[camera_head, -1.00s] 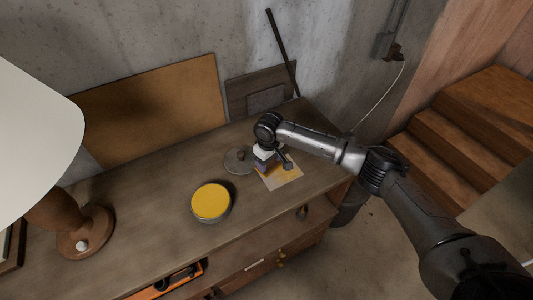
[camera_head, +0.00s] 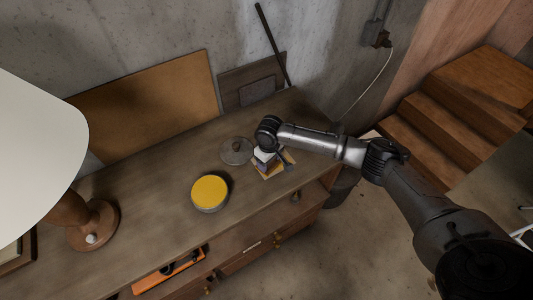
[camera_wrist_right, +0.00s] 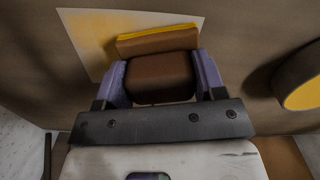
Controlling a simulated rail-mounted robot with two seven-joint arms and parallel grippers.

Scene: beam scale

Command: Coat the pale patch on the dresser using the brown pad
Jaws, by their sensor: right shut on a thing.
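The brown pad (camera_wrist_right: 158,76) with a yellow-coated edge is held between the purple fingers of my right gripper (camera_wrist_right: 162,82), seen in the right wrist view. In the head view this gripper (camera_head: 268,163) is low over the dresser top. The pale patch (camera_wrist_right: 190,20) lies on the dresser (camera_head: 150,218), with yellow coating on its left part in the wrist view. The pad overlaps the patch's edge there; I cannot tell whether it touches. In the head view the gripper hides most of the patch (camera_head: 272,175). My left gripper is not in view.
A round tin with yellow contents (camera_head: 209,191) stands left of the patch, and a grey lid (camera_head: 236,151) lies behind the tin. A lamp (camera_head: 95,226) stands at the left. Boards (camera_head: 150,100) lean on the wall. A drawer (camera_head: 170,278) is open in front.

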